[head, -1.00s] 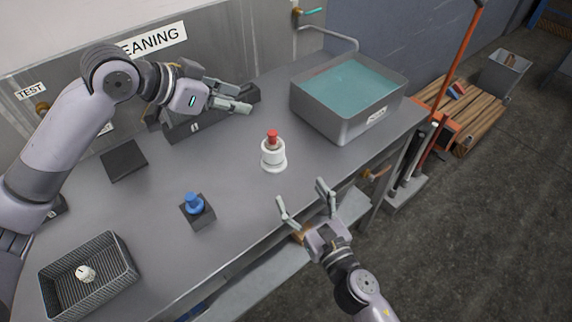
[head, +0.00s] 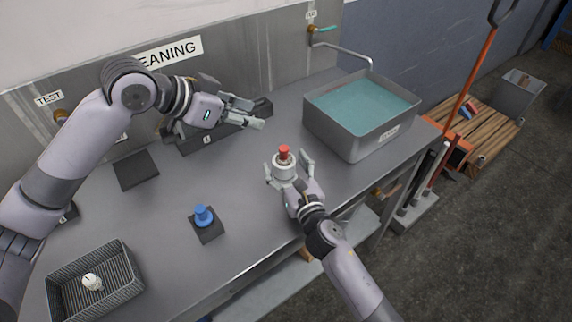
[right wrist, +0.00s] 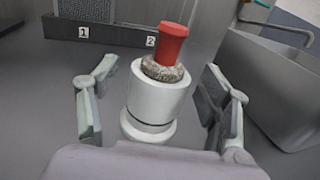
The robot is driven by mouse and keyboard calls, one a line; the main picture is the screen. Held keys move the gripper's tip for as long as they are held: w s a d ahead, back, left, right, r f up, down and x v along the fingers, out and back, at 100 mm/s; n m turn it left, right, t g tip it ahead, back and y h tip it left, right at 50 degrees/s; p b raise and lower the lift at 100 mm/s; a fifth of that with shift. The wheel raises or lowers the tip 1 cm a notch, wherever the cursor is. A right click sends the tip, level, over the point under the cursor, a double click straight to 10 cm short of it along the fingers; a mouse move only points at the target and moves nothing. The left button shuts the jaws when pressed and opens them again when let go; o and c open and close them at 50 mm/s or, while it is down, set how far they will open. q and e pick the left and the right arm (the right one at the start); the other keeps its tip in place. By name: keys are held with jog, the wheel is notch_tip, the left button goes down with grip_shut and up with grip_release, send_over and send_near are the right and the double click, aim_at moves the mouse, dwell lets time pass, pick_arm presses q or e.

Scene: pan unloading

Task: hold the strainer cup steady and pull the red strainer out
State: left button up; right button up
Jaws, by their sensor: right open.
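The white strainer cup (head: 284,170) stands upright on the bench, and it fills the middle of the right wrist view (right wrist: 158,100). The red strainer (head: 284,153) sits upright in its top, with a grey speckled part under the red piece (right wrist: 172,45). My right gripper (head: 287,168) is open, with one finger on each side of the cup. In the right wrist view a gap shows between the cup and each finger. My left gripper (head: 252,112) hangs in the air above the back of the bench, behind the cup; its fingers look apart and empty.
A basin (head: 350,145) of teal water stands right of the cup. A blue-knobbed piece on a dark block (head: 206,228) is at the left front. A wire basket (head: 130,262) holds a small white item. A numbered dark rack (head: 195,141) stands at the back.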

jog(key=shift+c, duration=0.6)
pick_arm(q)
jog(key=shift+o, duration=0.4)
pick_arm(e)
jog(key=c, duration=1.2)
pick_arm(q)
jog(key=shift+o, duration=0.8)
jog(key=shift+w+d, duration=0.1)
jog(key=shift+w, duration=0.05)
pick_arm(e)
jog(key=shift+c, duration=0.2)
jog(key=shift+w, duration=0.1)
pick_arm(q)
jog(key=m+g+y, duration=0.4)
jog(key=g+y, duration=0.2)
jog(key=y, duration=0.1)
send_near(284, 148)
jog(key=f, duration=0.7)
jog(key=d+f, duration=0.1)
jog(key=f, duration=0.2)
jog(key=shift+w+d+f, duration=0.1)
jog(key=shift+w+f, duration=0.05)
